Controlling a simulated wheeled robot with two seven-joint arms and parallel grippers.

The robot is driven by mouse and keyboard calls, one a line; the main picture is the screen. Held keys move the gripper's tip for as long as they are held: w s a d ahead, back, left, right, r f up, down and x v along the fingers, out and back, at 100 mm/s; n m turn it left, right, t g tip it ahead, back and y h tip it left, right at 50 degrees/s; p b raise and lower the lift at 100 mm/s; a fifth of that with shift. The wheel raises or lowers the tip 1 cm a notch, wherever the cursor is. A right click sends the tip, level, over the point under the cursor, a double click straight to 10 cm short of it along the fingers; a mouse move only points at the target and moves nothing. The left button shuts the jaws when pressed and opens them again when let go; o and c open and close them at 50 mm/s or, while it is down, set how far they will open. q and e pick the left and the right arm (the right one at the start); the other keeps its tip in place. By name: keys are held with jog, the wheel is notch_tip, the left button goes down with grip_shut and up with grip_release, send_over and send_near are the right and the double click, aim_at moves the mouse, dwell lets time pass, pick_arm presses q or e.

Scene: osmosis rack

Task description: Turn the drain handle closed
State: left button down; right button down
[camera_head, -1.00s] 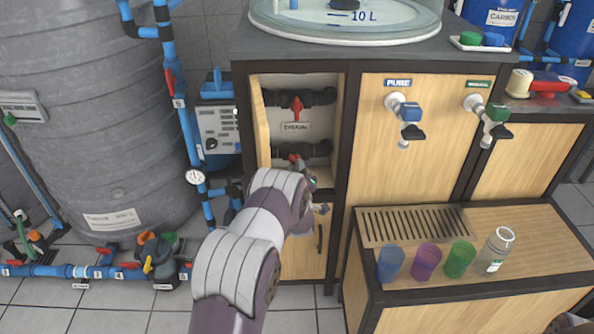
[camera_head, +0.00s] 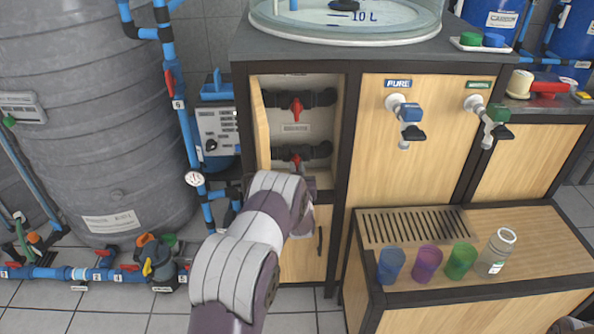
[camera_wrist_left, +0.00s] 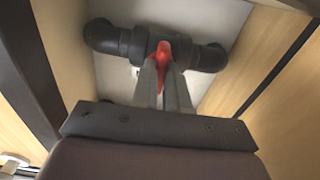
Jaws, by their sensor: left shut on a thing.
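Two dark pipes with red valve handles sit one above the other in the open cabinet in the head view. The upper red handle (camera_head: 296,108) hangs down and is clear of my gripper. The lower red handle (camera_head: 297,161) points downward, just above my left wrist, which hides my fingers there. In the left wrist view, my left gripper (camera_wrist_left: 164,84) is shut on a red handle (camera_wrist_left: 163,52), with a grey finger on each side. It appears to be the lower one. The dark pipe (camera_wrist_left: 110,38) runs behind it. My right gripper is out of view.
The cabinet's wooden side (camera_head: 262,130) stands close on the left. A dark frame post (camera_head: 339,140) stands on the right.

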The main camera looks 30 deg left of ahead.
pick_arm(q)
jog(key=shift+f, duration=0.1)
dwell(0.3)
jog(key=c, duration=1.1)
grip_release()
jog(key=shift+c, duration=0.2)
jog(key=p+v, duration=0.2)
jog(key=v, duration=1)
jog(key=shift+s, duration=0.4)
jog(key=shift+d, duration=0.15)
